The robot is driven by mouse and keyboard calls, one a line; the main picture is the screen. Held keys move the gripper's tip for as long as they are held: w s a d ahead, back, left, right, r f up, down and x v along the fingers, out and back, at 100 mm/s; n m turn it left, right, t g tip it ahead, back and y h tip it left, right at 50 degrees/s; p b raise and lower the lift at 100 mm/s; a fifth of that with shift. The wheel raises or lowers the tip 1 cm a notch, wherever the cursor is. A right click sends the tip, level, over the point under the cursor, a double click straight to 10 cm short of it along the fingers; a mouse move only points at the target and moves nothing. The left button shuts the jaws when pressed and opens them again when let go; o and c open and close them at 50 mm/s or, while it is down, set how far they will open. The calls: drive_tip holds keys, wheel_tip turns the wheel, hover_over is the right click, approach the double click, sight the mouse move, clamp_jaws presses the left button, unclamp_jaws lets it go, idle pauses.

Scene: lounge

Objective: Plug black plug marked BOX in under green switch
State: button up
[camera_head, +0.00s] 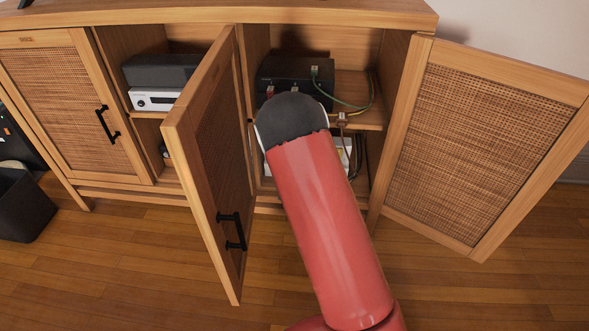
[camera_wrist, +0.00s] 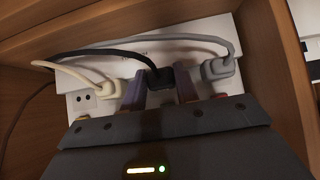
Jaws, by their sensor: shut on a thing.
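In the wrist view my gripper (camera_wrist: 160,88) is shut on the black plug (camera_wrist: 158,77), with one purple finger on each side. A black cord runs from the plug to the left. The plug is at the white power strip (camera_wrist: 75,75), between a white plug (camera_wrist: 106,89) and a grey plug (camera_wrist: 217,69). I cannot tell whether its prongs are in a socket. No BOX marking is readable. The green switch is not visible; my gripper body covers the strip's near edge. In the head view my arm hides the gripper and the plug.
The cabinet's middle door (camera_head: 210,160) and right door (camera_head: 490,140) stand open on both sides of my arm. A black box (camera_head: 300,75) with a green cable is on the shelf above. Wooden walls enclose the strip closely in the wrist view.

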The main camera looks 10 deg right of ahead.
drive_tip(key=shift+w+d, duration=0.1)
drive_tip(key=shift+w, duration=0.15)
drive_tip(key=o, duration=1.1)
drive_tip(key=shift+c, duration=0.2)
drive_tip(key=p+v, duration=0.1)
drive_tip(key=v, duration=0.6)
drive_tip(key=shift+s+r, duration=0.25)
drive_tip(key=shift+s, duration=0.05)
